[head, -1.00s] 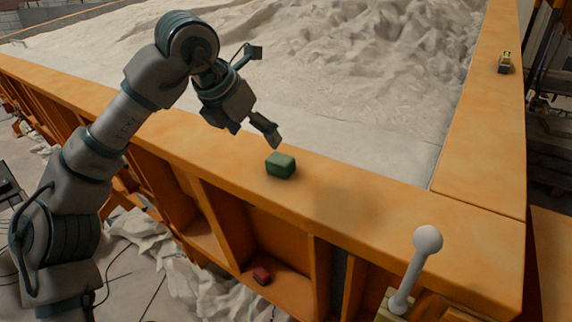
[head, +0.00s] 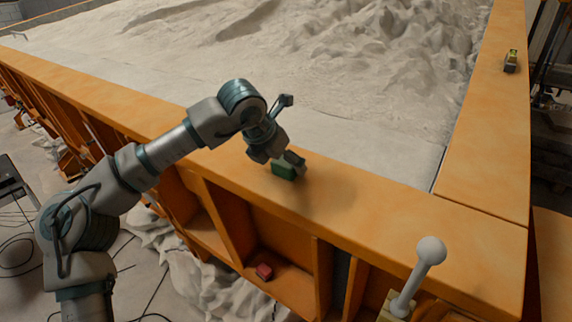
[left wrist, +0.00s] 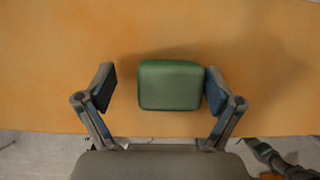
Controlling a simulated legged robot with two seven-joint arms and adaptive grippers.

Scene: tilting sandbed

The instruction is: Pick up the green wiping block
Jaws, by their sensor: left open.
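The green wiping block (head: 284,171) sits on the orange rim of the sandbed, partly hidden by my left gripper (head: 290,160) in the head view. In the left wrist view the green block (left wrist: 170,85) lies between the two fingers of my open left gripper (left wrist: 160,92), toward their tips. The right finger is beside the block, close to or touching its edge. A clear gap shows between the left finger and the block. My right gripper is not in view.
The orange rim (head: 400,210) is clear around the block. Pale sand (head: 330,70) lies behind it. A white-knobbed lever (head: 430,251) stands at the lower right. A red block (head: 264,271) lies in a recess below, and a small level-like object (head: 511,61) on the right rim.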

